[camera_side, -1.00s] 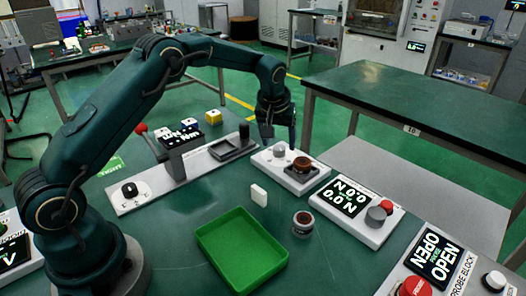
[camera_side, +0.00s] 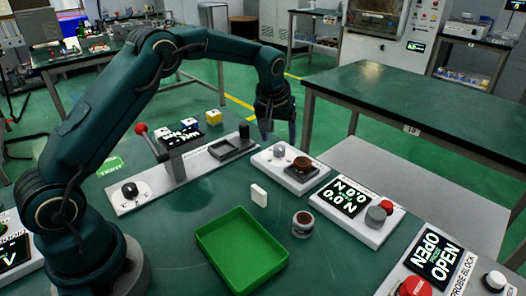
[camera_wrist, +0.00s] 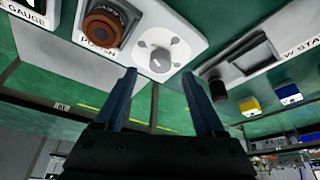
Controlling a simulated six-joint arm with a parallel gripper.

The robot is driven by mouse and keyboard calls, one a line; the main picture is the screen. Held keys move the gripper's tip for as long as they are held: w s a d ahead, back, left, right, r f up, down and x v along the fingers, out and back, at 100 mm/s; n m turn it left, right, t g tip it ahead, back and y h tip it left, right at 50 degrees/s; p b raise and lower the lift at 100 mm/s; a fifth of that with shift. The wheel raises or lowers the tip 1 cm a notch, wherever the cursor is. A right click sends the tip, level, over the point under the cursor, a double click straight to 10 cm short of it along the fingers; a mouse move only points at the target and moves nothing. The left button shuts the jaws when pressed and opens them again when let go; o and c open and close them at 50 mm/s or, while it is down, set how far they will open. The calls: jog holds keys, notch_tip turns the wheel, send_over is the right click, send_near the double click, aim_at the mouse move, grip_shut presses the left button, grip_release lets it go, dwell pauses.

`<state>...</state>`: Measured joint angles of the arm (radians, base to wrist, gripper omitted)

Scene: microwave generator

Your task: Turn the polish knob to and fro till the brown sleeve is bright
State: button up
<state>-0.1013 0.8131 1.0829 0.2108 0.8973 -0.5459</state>
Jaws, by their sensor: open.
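The polish unit is a white block (camera_side: 268,164) right of centre in the side view. Its grey polish knob (camera_side: 280,150) sits on the left part; in the wrist view the knob (camera_wrist: 160,62) is upper centre, on a dial with several marks. The brown sleeve (camera_side: 302,162) sits in a dark holder to the right of the knob; in the wrist view the sleeve (camera_wrist: 101,29) is left of it, looking dull brown. My gripper (camera_wrist: 160,72) is open and empty. Its fingers point toward the knob, apart from it; in the side view my gripper (camera_side: 279,136) is just above and behind it.
A force display block (camera_side: 375,227) with a grey knob and red button stands right of the unit. A green tray (camera_side: 205,243), a small white block (camera_side: 259,195) and a round jar (camera_side: 302,224) lie in front. A long white station (camera_side: 215,163) stands to the left.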

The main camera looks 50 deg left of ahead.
aim_at(278, 147)
jog(key=shift+x, duration=2.1)
grip_shut()
jog(key=shift+m, duration=0.3)
jog(key=m, duration=0.1)
jog(key=m+h, duration=0.1)
jog(key=m, duration=0.1)
jog(key=m+h, duration=0.1)
jog(key=m, duration=0.1)
jog(key=shift+s+a+t, duration=0.1)
jog(key=shift+a+t, duration=0.15)
jog(key=shift+t, duration=0.15)
jog(key=m+h, duration=0.1)
jog(key=m, duration=0.2)
jog(key=m+h, duration=0.1)
jog(key=m, duration=0.3)
jog(key=shift+a+g+h, duration=0.15)
jog(key=shift+g+h, duration=0.15)
jog(key=shift+g, duration=0.1)
